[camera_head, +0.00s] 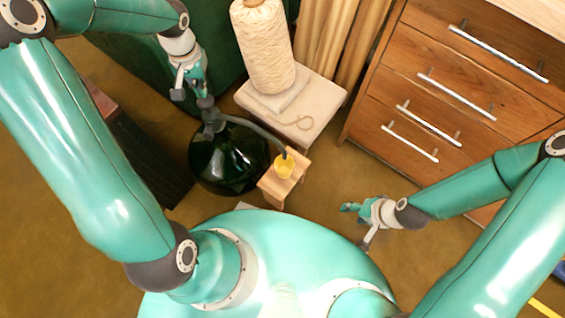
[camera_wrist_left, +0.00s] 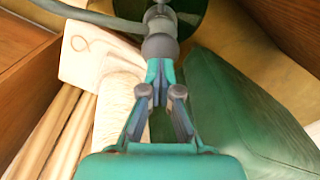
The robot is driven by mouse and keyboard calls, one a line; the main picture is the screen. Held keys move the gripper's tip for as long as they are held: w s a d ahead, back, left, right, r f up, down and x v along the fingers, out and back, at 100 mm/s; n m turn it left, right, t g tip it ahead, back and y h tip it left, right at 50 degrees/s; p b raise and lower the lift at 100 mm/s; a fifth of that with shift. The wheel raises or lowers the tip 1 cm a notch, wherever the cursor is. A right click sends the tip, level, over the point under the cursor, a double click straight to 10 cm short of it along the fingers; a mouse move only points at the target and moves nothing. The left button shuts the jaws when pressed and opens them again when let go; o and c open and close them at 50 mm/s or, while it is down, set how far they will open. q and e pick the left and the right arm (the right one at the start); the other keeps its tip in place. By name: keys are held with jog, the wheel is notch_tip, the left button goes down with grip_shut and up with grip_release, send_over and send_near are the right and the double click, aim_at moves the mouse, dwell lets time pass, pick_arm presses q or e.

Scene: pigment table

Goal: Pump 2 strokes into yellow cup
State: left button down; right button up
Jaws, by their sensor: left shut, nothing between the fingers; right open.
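A yellow cup (camera_head: 284,168) stands on a small wooden stool. A dark green glass jar (camera_head: 228,160) stands left of it, with a grey pump (camera_head: 212,117) on its neck. The pump's grey spout curves over to the cup and ends at its mouth. My left gripper (camera_head: 203,92) is shut and empty, right above the pump's top. In the left wrist view, the gripper tips (camera_wrist_left: 160,72) line up with the pump head (camera_wrist_left: 160,45); I cannot tell whether they touch. My right gripper (camera_head: 354,214) is open and empty, low to the right of the stool.
The small stool (camera_head: 270,190) stands beside the jar. A pale block (camera_head: 315,98) behind carries a large cone of cream yarn (camera_head: 263,45) and a small loop of cord. A wooden drawer cabinet (camera_head: 390,98) stands at right. Bare floor lies between stool and cabinet.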

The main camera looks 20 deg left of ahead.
pick_arm(q)
jog(key=shift+f, duration=0.15)
jog(key=shift+f+b, duration=1.8)
jog(key=shift+f, duration=0.2)
jog(key=shift+s, duration=0.1)
jog(key=shift+r+p, duration=1.65)
jog(key=shift+r, duration=0.5)
jog(key=shift+f, duration=0.2)
